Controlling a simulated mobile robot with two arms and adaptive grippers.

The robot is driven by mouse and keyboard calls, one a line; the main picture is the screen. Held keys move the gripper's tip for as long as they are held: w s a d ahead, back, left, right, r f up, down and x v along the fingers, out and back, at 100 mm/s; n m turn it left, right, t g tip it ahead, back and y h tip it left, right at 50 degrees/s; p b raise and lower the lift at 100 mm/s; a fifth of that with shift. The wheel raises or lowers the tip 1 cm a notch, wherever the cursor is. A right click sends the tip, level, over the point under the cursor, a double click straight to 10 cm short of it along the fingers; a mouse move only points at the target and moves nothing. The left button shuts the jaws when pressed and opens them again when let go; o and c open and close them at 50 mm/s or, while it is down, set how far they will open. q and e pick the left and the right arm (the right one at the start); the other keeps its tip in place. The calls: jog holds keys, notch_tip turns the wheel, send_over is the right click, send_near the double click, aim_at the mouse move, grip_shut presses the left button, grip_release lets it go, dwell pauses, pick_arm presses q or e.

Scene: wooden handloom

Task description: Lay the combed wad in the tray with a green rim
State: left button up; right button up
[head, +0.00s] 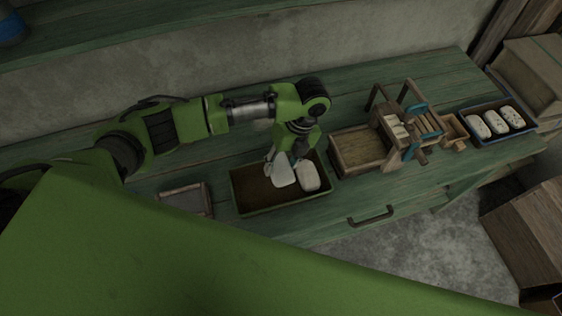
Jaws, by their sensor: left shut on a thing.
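My left gripper (281,160) points down over the dark tray with a greenish rim (240,207) in the middle of the bench. It is shut on a pale wad (284,175), which is tilted over the tray's right half. I cannot tell whether this wad touches the tray floor. A second pale wad (308,178) lies in the tray's right end, just right of the held one. The fingertips are partly hidden by my wrist and the wad. My right gripper is not in view.
A wooden device with blue parts (414,107) and an open wooden box (358,148) stand right of the tray. A blue-rimmed tray (472,134) with three speckled wads (497,121) is at the far right. A small framed panel (185,198) lies left.

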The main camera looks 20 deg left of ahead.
pick_arm(q)
jog(key=shift+f, duration=0.4)
notch_tip(320, 180, down, 6)
jog(key=b, duration=0.6)
jog(key=shift+r, duration=0.2)
jog(key=shift+f+b, duration=0.4)
jog(key=shift+f, duration=0.5)
jog(key=shift+r, duration=0.1)
jog(key=shift+p, duration=0.35)
jog(key=o, duration=1.1)
jog(key=shift+c, duration=0.2)
